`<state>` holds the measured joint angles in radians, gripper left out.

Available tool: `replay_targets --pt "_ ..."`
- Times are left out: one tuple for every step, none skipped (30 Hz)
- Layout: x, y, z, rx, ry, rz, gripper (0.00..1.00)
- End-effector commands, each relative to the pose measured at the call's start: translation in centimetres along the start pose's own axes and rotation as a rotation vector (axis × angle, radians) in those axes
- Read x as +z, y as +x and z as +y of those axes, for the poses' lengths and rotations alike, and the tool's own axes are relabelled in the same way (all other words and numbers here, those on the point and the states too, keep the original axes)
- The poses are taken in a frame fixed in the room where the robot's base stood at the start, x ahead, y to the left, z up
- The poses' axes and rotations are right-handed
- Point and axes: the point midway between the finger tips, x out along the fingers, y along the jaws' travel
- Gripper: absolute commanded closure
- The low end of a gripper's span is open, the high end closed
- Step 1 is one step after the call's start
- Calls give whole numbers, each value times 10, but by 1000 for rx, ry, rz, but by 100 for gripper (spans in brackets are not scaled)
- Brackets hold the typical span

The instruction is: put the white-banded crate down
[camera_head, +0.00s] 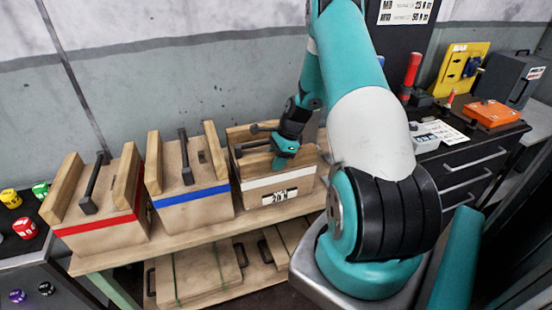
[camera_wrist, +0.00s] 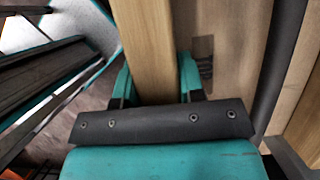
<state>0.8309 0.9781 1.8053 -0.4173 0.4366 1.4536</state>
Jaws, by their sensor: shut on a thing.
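The white-banded crate (camera_head: 252,186) is a pale wooden box with a white stripe and a label on its front. It is at the right end of the row on the wooden bench, roughly upright. I cannot tell whether its base touches the bench. My gripper (camera_head: 281,161) is at the crate's near upper side. In the wrist view, my gripper (camera_wrist: 155,82) has one finger on each side of the crate's upright wooden board (camera_wrist: 147,45), shut on it. A dark handle bar (camera_wrist: 287,60) runs along the right there. The crate's right rear is partly hidden by my arm.
A blue-banded crate (camera_head: 190,200) and a red-banded crate (camera_head: 98,231) stand to the left on the bench (camera_head: 190,243). Flat wooden boxes (camera_head: 200,275) lie on the shelf below. A dark drawer cabinet (camera_head: 470,165) with tools stands right. Coloured dice (camera_head: 24,228) lie far left.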

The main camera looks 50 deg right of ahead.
Motion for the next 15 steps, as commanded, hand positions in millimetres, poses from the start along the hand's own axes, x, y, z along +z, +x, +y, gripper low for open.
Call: replay_targets --pt "0 -1 -2 -5 -3 0 100" --pt "1 -1 -2 -5 -3 0 100" --pt "1 -1 -2 -5 -3 0 100" --pt "1 -2 -1 -4 -3 0 100" --pt "1 -1 -1 -4 -3 0 100" --pt "0 -1 -1 -4 -3 0 100" --pt "0 0 -1 -4 -3 0 100" --pt "0 1 -1 -4 -3 0 100" --pt "-1 2 0 0 0 0 62" --pt "-1 2 0 0 -1 0 55" --pt "-1 2 0 0 -1 0 48" --pt "-1 2 0 0 -1 0 39" --pt "-1 2 0 0 -1 0 38" --pt "-1 2 0 0 0 0 38" --pt "-1 1 0 0 0 0 38"
